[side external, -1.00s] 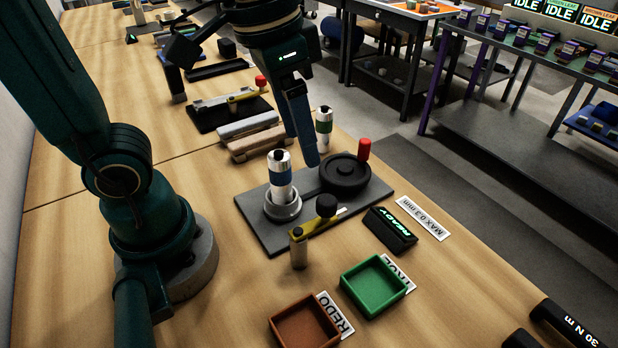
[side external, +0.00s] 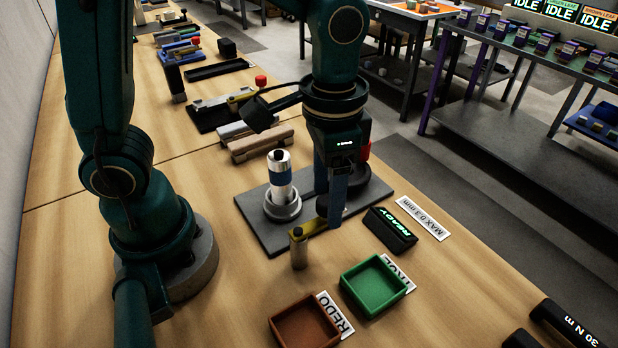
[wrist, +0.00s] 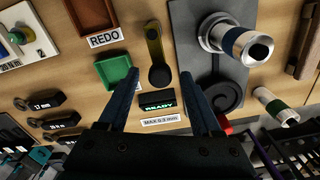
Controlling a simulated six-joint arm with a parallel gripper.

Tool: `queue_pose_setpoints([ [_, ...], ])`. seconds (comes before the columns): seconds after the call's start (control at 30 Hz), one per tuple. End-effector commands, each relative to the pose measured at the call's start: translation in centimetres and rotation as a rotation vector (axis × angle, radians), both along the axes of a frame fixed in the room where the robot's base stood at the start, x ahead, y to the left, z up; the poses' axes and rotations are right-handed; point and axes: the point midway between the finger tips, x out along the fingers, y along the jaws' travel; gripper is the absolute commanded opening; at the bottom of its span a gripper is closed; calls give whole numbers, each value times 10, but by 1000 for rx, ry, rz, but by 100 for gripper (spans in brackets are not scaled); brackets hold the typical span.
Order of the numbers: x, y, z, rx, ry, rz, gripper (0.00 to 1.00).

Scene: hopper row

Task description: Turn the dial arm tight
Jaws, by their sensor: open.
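Whether a finger touches the knob cannot be told. A silver-and-blue cylinder (side external: 280,178) stands upright in a round socket on the plate.
A black handwheel (side external: 376,190) sits behind my gripper, mostly hidden. The READY display (side external: 391,229), a green tray (side external: 375,286) and a brown REDO tray (side external: 305,325) lie in front. Bare table lies left of the trays.

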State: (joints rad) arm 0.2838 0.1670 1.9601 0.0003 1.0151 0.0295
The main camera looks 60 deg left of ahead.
Motion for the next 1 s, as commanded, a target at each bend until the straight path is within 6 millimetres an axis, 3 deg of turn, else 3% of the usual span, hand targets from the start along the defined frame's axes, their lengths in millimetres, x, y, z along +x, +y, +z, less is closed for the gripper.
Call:
queue_pose_setpoints([
  [0.2,0,0,0,0,0,0,66],
  [0.23,0,0,0,0,0,0,58],
  [0.3,0,0,0,0,-1,0,31],
  [0.4,0,0,0,0,-1,0,0],
  [1.0,0,0,0,0,-1,0,0],
])
